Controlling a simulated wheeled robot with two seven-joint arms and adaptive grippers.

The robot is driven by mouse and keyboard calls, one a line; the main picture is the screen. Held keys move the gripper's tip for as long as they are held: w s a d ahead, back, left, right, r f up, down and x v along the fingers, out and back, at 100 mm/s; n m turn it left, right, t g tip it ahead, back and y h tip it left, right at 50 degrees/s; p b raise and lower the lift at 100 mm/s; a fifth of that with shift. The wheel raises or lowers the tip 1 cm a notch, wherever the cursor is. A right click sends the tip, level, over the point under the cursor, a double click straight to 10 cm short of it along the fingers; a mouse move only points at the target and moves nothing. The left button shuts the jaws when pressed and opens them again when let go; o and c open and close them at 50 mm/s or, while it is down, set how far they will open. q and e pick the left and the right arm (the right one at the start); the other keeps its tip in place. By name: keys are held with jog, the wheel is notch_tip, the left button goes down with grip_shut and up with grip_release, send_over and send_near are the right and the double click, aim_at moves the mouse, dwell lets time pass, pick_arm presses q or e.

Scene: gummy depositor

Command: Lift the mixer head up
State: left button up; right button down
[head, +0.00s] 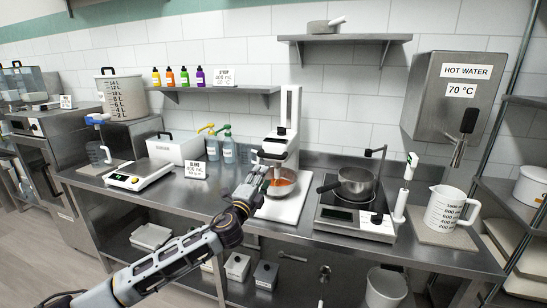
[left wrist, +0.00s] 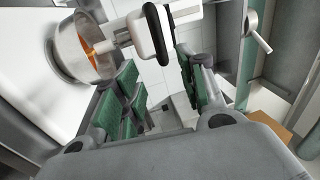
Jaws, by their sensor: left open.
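The white mixer (head: 291,110) stands on the counter against the tiled wall. Its mixer head (head: 279,147) is low, over a steel bowl (head: 270,192) with orange contents. My left gripper (head: 258,174) is just in front of and left of the head, close to the bowl. In the left wrist view the gripper (left wrist: 160,78) is open, its green-padded fingers apart with nothing between their pads. The bowl (left wrist: 62,62) is at upper left there.
A pot (head: 356,183) on a hot plate stands right of the mixer, with a measuring jug (head: 444,208) further right. Pump bottles (head: 228,148) and a scale (head: 140,175) are to the left. A shelf (head: 345,38) hangs above.

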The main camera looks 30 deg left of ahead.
pick_arm(q)
jog(key=shift+s+a+y, duration=0.15)
jog(key=shift+a+y, duration=0.2)
jog(key=shift+y, duration=0.15)
pick_arm(e)
jog(key=shift+d, duration=0.15)
pick_arm(q)
jog(key=shift+a, duration=0.1)
jog(key=shift+r, duration=0.1)
send_near(270, 157)
jog(key=shift+w, duration=1.2)
jog(key=shift+a+p+x, duration=0.15)
jog(key=shift+p+x, duration=0.35)
jog(key=shift+x, duration=1.2)
jog(key=shift+a+p+x, duration=0.15)
jog(key=shift+p+x, duration=0.3)
jog(key=shift+x, duration=2.15)
pick_arm(e)
jog(key=shift+s+a+r, duration=0.25)
jog(key=shift+a+r, duration=0.8)
jog(key=shift+a, duration=0.25)
pick_arm(q)
jog(key=shift+r, duration=0.1)
jog(key=shift+c, duration=0.2)
pick_arm(e)
jog(key=shift+d, duration=0.2)
